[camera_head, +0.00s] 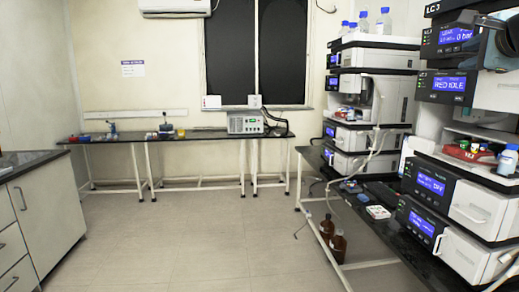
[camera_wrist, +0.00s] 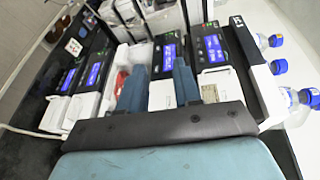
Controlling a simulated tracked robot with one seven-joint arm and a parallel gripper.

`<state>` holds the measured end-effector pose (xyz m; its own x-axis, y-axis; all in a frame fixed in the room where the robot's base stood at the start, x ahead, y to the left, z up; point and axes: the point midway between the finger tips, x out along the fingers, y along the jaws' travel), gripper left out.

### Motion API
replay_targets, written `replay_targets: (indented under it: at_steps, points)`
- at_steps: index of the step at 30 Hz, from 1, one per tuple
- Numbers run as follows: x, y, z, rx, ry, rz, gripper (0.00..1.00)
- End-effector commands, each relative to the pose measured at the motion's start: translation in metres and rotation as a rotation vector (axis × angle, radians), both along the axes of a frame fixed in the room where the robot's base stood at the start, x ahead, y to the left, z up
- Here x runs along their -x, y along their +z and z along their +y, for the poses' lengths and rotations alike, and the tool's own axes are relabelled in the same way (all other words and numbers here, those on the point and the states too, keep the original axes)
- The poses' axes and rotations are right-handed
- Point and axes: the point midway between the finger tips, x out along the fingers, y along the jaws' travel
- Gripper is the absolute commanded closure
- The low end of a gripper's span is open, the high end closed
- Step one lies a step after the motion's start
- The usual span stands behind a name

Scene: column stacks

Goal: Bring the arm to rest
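My gripper (camera_wrist: 159,88) shows in the wrist view, with its two blue-grey fingers apart and nothing held between them. Behind the gap are the white and dark fronts of the stacked lab instruments (camera_wrist: 210,50), which look turned on their side in this view. In the head view a blue-grey part of my arm shows at the top right edge, in front of the upper LC3 unit (camera_head: 447,37). The rest of my arm is out of that view.
Instrument stacks stand on the black bench (camera_head: 372,222) at right, with blue-capped bottles (camera_head: 383,20) on top. Brown bottles (camera_head: 337,246) stand on the floor beneath. A cabinet (camera_head: 45,215) is at left and a long table (camera_head: 200,136) at the back wall. The middle floor (camera_head: 200,235) is clear.

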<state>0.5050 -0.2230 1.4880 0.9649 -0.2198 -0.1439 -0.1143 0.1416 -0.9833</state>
Motion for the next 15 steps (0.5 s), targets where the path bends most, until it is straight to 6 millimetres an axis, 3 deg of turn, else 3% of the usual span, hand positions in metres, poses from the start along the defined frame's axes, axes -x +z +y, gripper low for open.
replay_targets:
  at_steps: [4, 8, 11, 15]
  points:
    - [-0.009, -0.052, 0.062, 0.181, 0.185, 0.168, 0.67]
    - [-0.003, -0.110, 0.118, 0.395, 0.385, 0.336, 0.67]
    - [0.011, -0.156, 0.157, 0.576, 0.550, 0.460, 0.67]
    - [0.045, -0.221, 0.200, 0.860, 0.794, 0.626, 0.67]
